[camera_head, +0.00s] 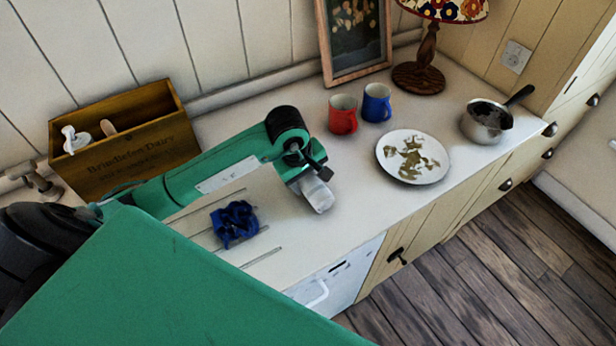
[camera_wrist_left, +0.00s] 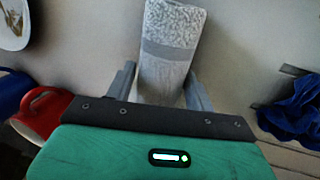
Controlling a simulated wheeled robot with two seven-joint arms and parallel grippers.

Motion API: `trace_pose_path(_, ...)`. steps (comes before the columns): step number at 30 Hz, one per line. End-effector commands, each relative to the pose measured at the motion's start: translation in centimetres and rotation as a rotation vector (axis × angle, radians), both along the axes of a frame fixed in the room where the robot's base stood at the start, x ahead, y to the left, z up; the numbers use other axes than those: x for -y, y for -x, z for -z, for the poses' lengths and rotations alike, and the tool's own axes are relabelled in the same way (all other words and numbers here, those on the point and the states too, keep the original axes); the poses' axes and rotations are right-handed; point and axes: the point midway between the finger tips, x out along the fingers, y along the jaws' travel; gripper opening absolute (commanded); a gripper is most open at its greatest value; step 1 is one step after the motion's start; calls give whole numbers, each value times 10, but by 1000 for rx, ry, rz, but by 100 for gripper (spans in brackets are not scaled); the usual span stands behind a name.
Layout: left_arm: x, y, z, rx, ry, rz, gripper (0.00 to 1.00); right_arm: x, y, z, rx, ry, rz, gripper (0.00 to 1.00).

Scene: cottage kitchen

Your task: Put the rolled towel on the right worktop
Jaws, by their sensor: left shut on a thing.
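The rolled towel (camera_wrist_left: 172,50) is grey-white with a plain band across it. My left gripper (camera_wrist_left: 160,88) is shut on it, with one finger on each side of the roll. In the head view the towel (camera_head: 318,196) hangs from my left gripper (camera_head: 304,176) over the front part of the white worktop (camera_head: 350,205). I cannot tell whether the towel touches the worktop. My right gripper is not in view.
A red mug (camera_head: 342,116), a blue mug (camera_head: 376,103), a patterned plate (camera_head: 412,157) and a saucepan (camera_head: 485,122) stand to the right. A crumpled blue cloth (camera_head: 234,222) lies left. A wooden crate (camera_head: 128,150) and lamp (camera_head: 428,45) stand behind.

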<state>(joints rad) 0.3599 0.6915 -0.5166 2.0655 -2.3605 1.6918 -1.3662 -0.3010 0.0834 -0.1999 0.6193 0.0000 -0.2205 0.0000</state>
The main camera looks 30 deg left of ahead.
Motion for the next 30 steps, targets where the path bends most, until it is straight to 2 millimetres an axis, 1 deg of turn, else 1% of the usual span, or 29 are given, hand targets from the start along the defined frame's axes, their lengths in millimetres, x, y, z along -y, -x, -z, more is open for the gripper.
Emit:
trace_pose_path(5, 0, 0, 4, 1, -1, 1, 27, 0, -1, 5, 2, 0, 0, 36)
trace_pose_path(6, 0, 0, 4, 0, -2, 1, 56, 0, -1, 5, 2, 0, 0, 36)
trace_pose_path(8, 0, 0, 2, -1, -1, 0, 68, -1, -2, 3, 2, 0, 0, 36)
trace_pose_path(9, 0, 0, 2, -1, -1, 0, 76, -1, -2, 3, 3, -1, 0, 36)
trace_pose_path(17, 0, 0, 2, -1, -1, 0, 76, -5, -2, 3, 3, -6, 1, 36)
trace_pose_path(21, 0, 0, -3, -1, 1, -1, 76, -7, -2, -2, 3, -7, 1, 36)
trace_pose_path(22, -1, 0, -4, 2, 0, 0, 76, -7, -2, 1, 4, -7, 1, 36)
trace_pose_path(26, -4, 4, -24, 5, -3, 2, 76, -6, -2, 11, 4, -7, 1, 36)
trace_pose_path(30, -7, 10, -53, 6, -3, 1, 76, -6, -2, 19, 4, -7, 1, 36)
